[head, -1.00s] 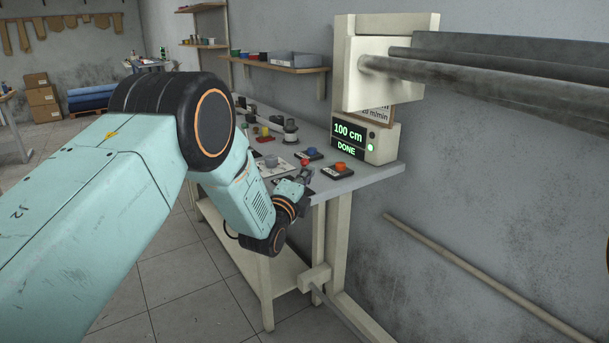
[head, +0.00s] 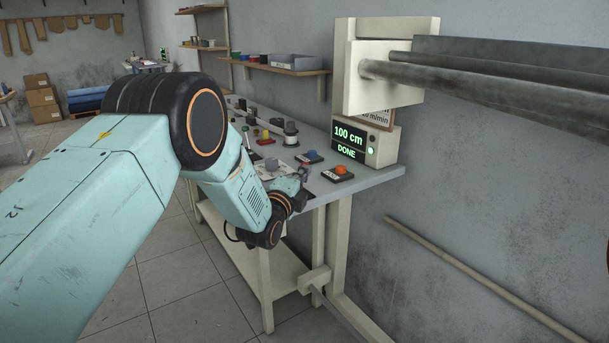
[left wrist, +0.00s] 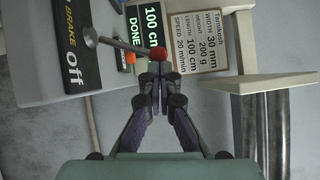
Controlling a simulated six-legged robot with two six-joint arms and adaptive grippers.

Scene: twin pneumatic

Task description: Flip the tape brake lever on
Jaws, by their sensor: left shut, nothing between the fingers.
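The brake lever (left wrist: 122,45) shows in the left wrist view as a grey rod with a red ball end (left wrist: 158,53). It rises beside a black plate (left wrist: 78,62) lettered "BRAKE" and "Off". My left gripper (left wrist: 158,80) is shut and empty, with its fingertips close to the red ball; I cannot tell whether they touch it. In the head view, my left gripper (head: 303,175) is low over the near edge of the bench, and I cannot make out the lever clearly there.
The grey bench (head: 372,175) carries an orange button (head: 341,170), a blue button (head: 311,155) and several other controls. A display box (head: 380,147) reads "100 cm DONE". Metal bars (head: 480,85) extend right from a cream bracket (head: 372,75). The floor in front is clear.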

